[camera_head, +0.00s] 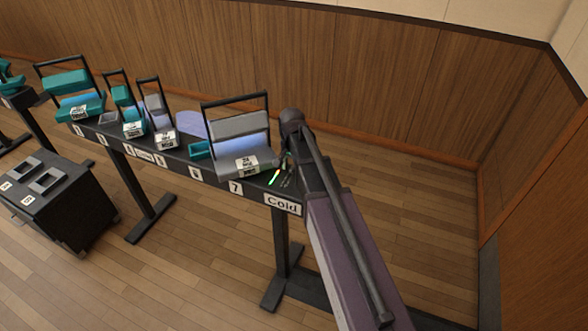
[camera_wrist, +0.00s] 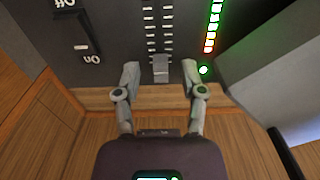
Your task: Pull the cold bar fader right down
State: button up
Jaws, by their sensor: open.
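The "Cold" label (camera_head: 283,204) is on the front edge of the long dark bench, at its right end. My arm covers most of the panel above it. In the wrist view a grey fader knob (camera_wrist: 160,69) sits at the lower picture end of a slot with white tick marks on a dark panel (camera_wrist: 115,35). My gripper (camera_wrist: 159,66) is open, with one finger on each side of the knob and a gap to both. I cannot tell how far the fingertips are above the panel.
A lit level meter (camera_wrist: 212,28) runs beside the slot, near the right finger. An On/Off switch (camera_wrist: 89,31), its lettering upside down, is at left. A grey lamp-like unit (camera_head: 243,140) stands close beside the panel. A black box (camera_head: 58,205) stands on the floor at left.

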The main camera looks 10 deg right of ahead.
aim_at(283, 187)
jog(key=shift+c, duration=0.2)
grip_shut()
jog(key=shift+s, duration=0.1)
jog(key=s+a, duration=0.1)
jog(key=s, duration=0.1)
jog(key=s+a, duration=0.3)
jog(key=s, duration=0.1)
jog(key=shift+a, duration=0.15)
jog(key=shift+o, duration=0.2)
grip_release()
jog(key=shift+w, duration=0.1)
